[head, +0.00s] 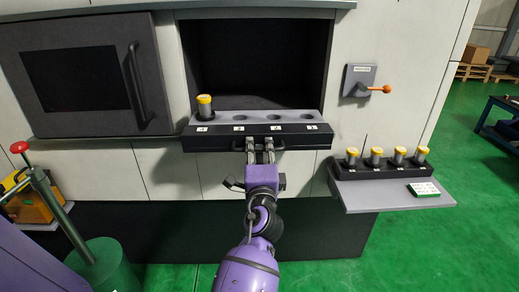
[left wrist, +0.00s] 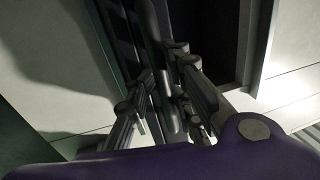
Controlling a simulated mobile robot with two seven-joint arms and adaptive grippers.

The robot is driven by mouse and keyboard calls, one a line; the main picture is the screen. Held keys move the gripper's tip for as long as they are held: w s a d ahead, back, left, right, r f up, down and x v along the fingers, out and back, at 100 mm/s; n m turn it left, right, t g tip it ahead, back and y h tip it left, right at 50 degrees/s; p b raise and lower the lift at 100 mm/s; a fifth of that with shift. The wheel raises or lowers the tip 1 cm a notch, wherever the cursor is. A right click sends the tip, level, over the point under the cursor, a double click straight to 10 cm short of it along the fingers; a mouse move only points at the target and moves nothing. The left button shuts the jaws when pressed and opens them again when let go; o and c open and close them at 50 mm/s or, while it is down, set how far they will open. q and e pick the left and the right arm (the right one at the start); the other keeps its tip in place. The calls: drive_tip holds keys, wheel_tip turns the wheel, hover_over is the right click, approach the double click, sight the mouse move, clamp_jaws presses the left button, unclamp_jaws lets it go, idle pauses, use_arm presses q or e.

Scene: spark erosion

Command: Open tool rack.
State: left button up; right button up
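The tool rack (head: 225,143) is a dark drawer with a grey top at the lower edge of the machine's opening. It stands out from the machine front. A yellow-topped tool (head: 205,107) stands in its leftmost hole; the other holes look empty. A dark bar handle (head: 293,148) is on the rack's front. My left gripper (head: 260,147) is at the middle of this handle. In the left wrist view the fingers (left wrist: 165,108) are spread, with a dark bar between them. Whether they touch it, I cannot tell. My right gripper is not in view.
A dark door (head: 85,75) with a window is left of the opening (head: 255,60). An orange-handled switch (head: 360,82) is on the wall at right. Below it, a grey shelf (head: 390,195) holds several yellow-topped tools in a dark holder (head: 348,168). A green bin (head: 105,265) stands lower left.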

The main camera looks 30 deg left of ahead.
use_arm(q)
drive_tip(key=v, duration=0.7)
drive_tip(key=shift+s, duration=0.2)
drive_tip(key=shift+d, duration=0.15)
drive_tip(key=s+d+f+n+g+h+p, duration=0.1)
drive_tip(key=s+d+f+n+h, duration=0.3)
drive_tip(key=f, duration=0.5)
drive_tip(key=s+d+f+n+g+h+p, duration=0.1)
drive_tip(key=s+d+f+n+g+h, duration=0.2)
drive_tip(key=f, duration=0.6)
drive_tip(key=s+d+f+n+g+h, duration=0.1)
drive_tip(key=s+f, duration=0.4)
drive_tip(key=s, duration=0.5)
drive_tip(key=s+f+n+g+h+p, duration=0.1)
drive_tip(key=s+f+g, duration=0.1)
drive_tip(key=s+f, duration=0.4)
drive_tip(key=s+d+f+n+g+h+p, duration=0.1)
drive_tip(key=s+f, duration=0.4)
drive_tip(key=s, duration=0.9)
drive_tip(key=shift+d+n+g+h, duration=0.3)
drive_tip(key=shift+n+h, duration=0.3)
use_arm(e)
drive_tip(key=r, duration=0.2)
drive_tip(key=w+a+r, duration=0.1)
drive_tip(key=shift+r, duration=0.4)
